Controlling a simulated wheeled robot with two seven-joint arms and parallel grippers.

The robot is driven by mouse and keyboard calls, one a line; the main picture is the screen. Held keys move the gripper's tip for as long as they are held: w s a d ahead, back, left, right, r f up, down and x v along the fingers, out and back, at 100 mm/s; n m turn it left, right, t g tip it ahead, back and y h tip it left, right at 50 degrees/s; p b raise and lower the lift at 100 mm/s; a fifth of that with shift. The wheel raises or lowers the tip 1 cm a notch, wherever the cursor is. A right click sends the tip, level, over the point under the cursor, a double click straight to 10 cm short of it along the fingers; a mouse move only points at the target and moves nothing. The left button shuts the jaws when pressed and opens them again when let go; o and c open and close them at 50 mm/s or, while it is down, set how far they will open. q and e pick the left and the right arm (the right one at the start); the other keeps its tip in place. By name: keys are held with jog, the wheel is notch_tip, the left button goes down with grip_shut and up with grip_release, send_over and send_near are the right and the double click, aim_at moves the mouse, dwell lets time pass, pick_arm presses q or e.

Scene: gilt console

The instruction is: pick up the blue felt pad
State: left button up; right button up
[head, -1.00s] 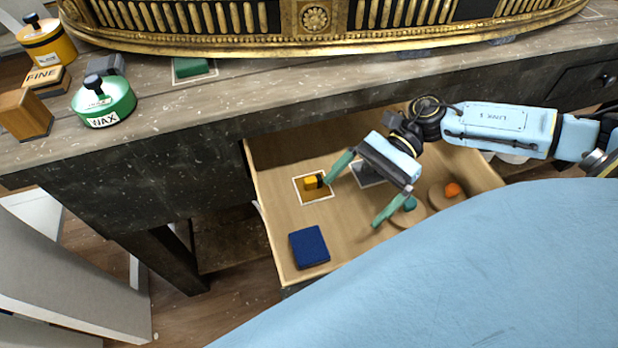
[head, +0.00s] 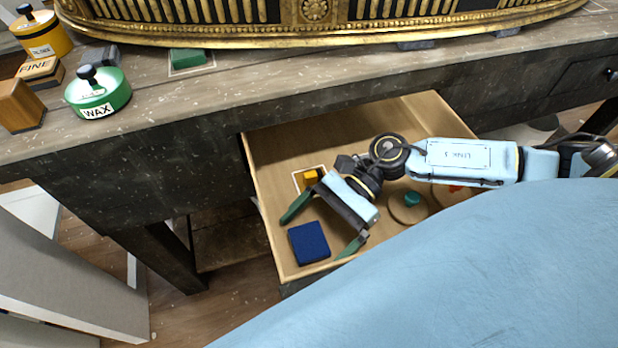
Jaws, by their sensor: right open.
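The blue felt pad (head: 309,243) is a dark blue square block lying in the front left corner of the open drawer (head: 285,146). My right gripper (head: 322,232) reaches in from the right with its green fingers spread wide. One fingertip is near the pad's upper left side and the other is to the right of its lower right side. The gap between the fingers is over or around the pad in this view; I cannot tell the height. The gripper holds nothing. My left gripper is not in view.
In the drawer, a yellow block (head: 310,176) lies behind the pad and a teal knob (head: 411,199) sits on a round disc to the right. On the worktop stand a green WAX tin (head: 99,98), a FINE block (head: 38,68) and a gilt piece (head: 300,36).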

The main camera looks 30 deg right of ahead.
jog(key=c, duration=0.9)
jog(key=shift+d+r, duration=0.1)
jog(key=shift+c, duration=0.2)
